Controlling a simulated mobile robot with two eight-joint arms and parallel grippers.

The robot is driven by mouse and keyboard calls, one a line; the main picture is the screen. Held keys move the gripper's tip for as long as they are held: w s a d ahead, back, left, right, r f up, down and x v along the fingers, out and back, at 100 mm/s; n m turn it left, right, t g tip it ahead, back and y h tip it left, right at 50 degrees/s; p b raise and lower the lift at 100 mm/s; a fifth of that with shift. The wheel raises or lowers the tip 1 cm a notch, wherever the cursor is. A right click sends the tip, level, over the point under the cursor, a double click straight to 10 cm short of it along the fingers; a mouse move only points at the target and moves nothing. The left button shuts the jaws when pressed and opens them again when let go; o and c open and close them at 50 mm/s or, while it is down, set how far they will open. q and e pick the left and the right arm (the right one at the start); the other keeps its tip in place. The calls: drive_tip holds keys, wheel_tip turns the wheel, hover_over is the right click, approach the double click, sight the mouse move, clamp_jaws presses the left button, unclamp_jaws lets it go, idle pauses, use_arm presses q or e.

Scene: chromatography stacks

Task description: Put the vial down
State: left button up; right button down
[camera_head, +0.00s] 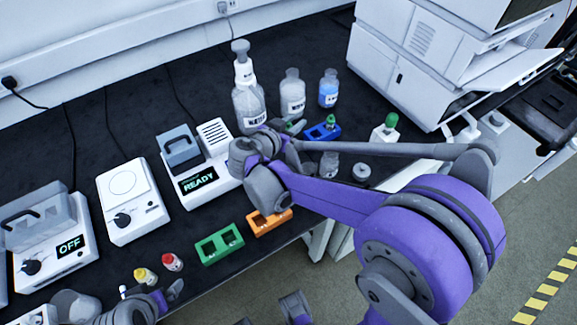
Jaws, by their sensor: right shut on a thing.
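My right gripper (300,136) reaches in from the right over the bench and is shut beside the blue rack. It is shut on a vial that is mostly hidden by the gripper and arm; only a bit of green shows at the fingers. The blue rack (334,131) stands just right of the fingers, with a green-capped vial (330,121) upright at it. Whether the held vial touches the rack or bench cannot be seen. My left gripper (150,296) is low at the left front, near the yellow-capped and red-capped vials; its jaw gap is unclear.
Green (220,245) and orange (268,224) racks stand at the front edge. A READY device (197,181), a white plate device (132,203) and an OFF device (56,250) stand left. A wash bottle (248,100) and two bottles stand behind; a green-capped bottle (386,130) stands right, near the instrument stack (410,60).

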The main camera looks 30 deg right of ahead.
use_arm(q)
wheel_tip(320, 180, down, 2)
drive_tip(key=shift+f+b, duration=0.15)
drive_tip(key=shift+b, duration=0.75)
use_arm(e)
wheel_tip(320, 180, down, 10)
drive_tip(key=shift+w+f, duration=0.1)
use_arm(q)
drive_tip(key=shift+f, duration=0.15)
use_arm(e)
drive_tip(key=shift+f, duration=0.15)
drive_tip(key=c, duration=0.6)
unclamp_jaws()
use_arm(q)
drive_tip(key=shift+r, duration=0.25)
use_arm(e)
drive_tip(key=shift+a+r, duration=0.1)
drive_tip(key=shift+r, duration=0.2)
use_arm(q)
drive_tip(key=shift+r+p, duration=0.4)
use_arm(e)
drive_tip(key=v, duration=1.1)
drive_tip(key=shift+s+a, duration=0.25)
use_arm(q)
drive_tip(key=shift+a, duration=0.1)
use_arm(e)
drive_tip(key=shift+a, duration=0.1)
